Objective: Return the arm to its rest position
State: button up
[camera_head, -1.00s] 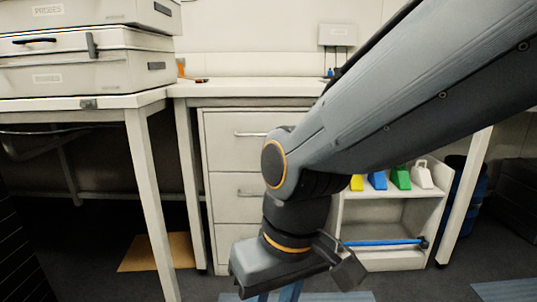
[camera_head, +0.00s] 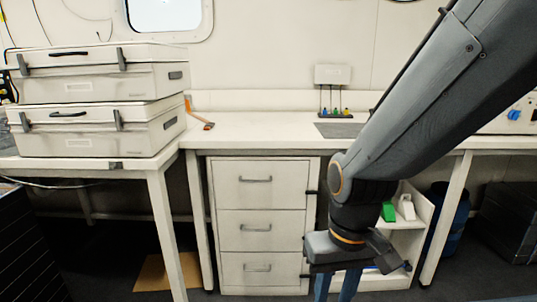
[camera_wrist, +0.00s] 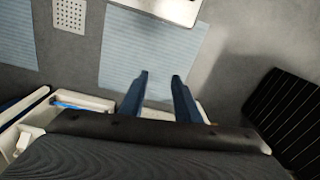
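My grey arm reaches in from the upper right of the head view and bends down at the elbow. My gripper (camera_head: 335,289) points down in front of the white drawer unit (camera_head: 262,222), with its fingertips cut off by the lower edge. In the wrist view my gripper (camera_wrist: 158,80) shows two blue fingers spread apart with nothing between them. The floor and a pale blue striped mat (camera_wrist: 145,55) lie below them.
White cases (camera_head: 95,128) are stacked on the left table. The worktop (camera_head: 250,127) carries an orange-handled tool (camera_head: 204,124) and a dark mat (camera_head: 340,130). A low shelf (camera_head: 424,208) with a green and a white item stands behind my arm, partly hidden.

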jog(key=s+d+r+m+p, duration=0.1)
jog(key=s+d+r+p, duration=0.1)
jog(key=d+r+p, duration=0.5)
jog(key=r+p, duration=0.1)
jog(key=p, duration=0.2)
jog(key=shift+d+r+m+h, duration=0.2)
jog(key=shift+r+m+h, duration=0.1)
jog(key=shift+r+m, duration=0.1)
